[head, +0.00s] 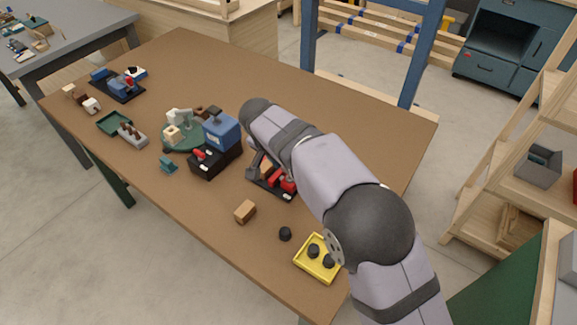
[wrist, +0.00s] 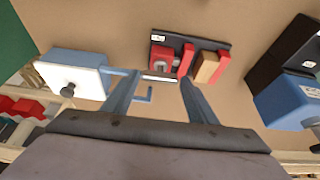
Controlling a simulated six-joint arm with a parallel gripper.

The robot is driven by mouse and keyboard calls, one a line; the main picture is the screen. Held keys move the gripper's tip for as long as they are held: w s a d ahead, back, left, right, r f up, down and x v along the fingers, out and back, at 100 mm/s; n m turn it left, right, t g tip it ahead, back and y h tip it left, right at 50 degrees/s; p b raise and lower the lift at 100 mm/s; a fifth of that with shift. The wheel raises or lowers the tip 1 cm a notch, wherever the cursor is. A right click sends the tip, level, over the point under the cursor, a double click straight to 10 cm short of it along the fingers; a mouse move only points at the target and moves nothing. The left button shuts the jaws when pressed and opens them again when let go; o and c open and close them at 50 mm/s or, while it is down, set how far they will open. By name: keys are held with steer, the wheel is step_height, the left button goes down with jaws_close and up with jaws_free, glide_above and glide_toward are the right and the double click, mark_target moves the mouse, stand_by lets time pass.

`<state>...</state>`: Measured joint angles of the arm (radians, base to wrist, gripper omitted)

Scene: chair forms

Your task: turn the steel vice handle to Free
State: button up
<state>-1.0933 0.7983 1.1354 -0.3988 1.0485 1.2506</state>
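The vice shows in the wrist view as a dark base (wrist: 212,40) with red jaws (wrist: 186,60) and a tan block (wrist: 206,68) between them. Its short steel handle (wrist: 159,78) is a pale bar at the vice's near end. My gripper (wrist: 160,82) is open, with one finger on each side of the handle; I cannot tell whether either touches it. In the head view the vice (head: 286,186) is partly hidden by my arm, and my gripper (head: 257,165) is beside it. Labels on the vice are too small to read.
A blue machine on a black base (head: 215,160) stands left of the vice. A brown block (head: 245,211), a black knob (head: 285,234) and a yellow tray (head: 316,270) lie nearer the front edge. A blue box with a white face (wrist: 75,75) is left in the wrist view.

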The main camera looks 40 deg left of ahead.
steer(key=shift+o, duration=0.8)
steer(key=shift+r, duration=0.15)
steer(key=b+v, duration=0.1)
steer(key=v, duration=0.6)
steer(key=shift+d, duration=0.1)
steer(key=w+d+g+h+p, duration=0.1)
steer(key=w+d+p, duration=0.15)
steer(key=d, duration=1.25)
steer(key=w+d+g+p, duration=0.2)
steer(key=w+d, duration=0.1)
steer(key=d, duration=1.1)
steer(key=s+d+f+g+y+p, duration=0.1)
steer(key=s+d+f+p, duration=0.2)
steer(key=s+d, duration=1.2)
steer(key=d, duration=0.3)
steer(key=shift+d+f+g, duration=0.2)
steer(key=shift+g, duration=0.1)
